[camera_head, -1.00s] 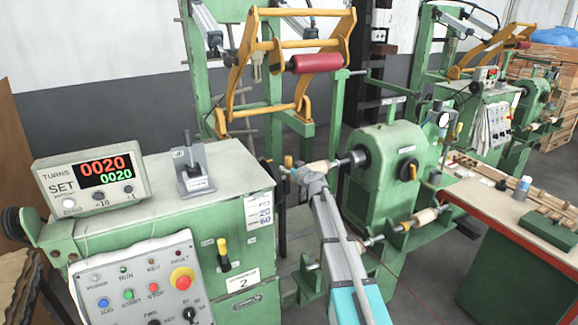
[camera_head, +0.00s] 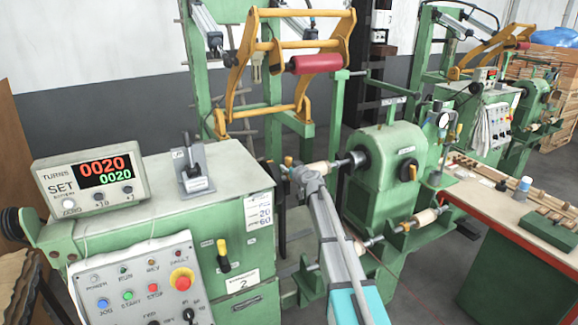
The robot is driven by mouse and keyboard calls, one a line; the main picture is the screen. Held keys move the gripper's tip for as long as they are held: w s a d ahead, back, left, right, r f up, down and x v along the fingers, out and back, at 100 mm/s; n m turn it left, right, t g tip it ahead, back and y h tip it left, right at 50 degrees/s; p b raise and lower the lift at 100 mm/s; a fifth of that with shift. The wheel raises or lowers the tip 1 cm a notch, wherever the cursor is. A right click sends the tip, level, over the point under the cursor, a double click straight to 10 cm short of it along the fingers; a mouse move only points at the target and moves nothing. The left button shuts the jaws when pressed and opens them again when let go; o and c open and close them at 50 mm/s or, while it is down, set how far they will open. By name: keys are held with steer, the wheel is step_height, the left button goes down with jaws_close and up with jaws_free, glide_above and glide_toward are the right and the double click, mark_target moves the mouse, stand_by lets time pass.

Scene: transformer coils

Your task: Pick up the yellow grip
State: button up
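A yellow grip (camera_head: 222,247) tops a short black lever on the green front of the left machine, right of the button panel. A second small yellow-orange knob (camera_head: 288,161) shows by the spindle, just beyond the end of my arm. My gripper (camera_head: 298,172) is at the far end of my grey and teal arm, beside the wooden-coloured roller on the spindle. It is up and to the right of the lever's yellow grip, well apart from it. The gripper's fingers are too small and covered to tell open from shut.
The left machine carries a turns display (camera_head: 95,180) and a button panel (camera_head: 140,285). A green spindle housing (camera_head: 385,185) stands right of my arm. A red-edged bench (camera_head: 480,205) with wooden parts is at the right. An orange frame with a red roller (camera_head: 315,63) hangs above.

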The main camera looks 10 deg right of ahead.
jaws_close()
steer(key=shift+r, duration=0.2)
steer(key=shift+r+p, duration=0.75)
steer(key=shift+p, duration=0.2)
steer(key=s+d+r+p, duration=0.6)
steer(key=s+r+p, duration=0.5)
steer(key=s, duration=0.1)
steer(key=shift+s, duration=0.35)
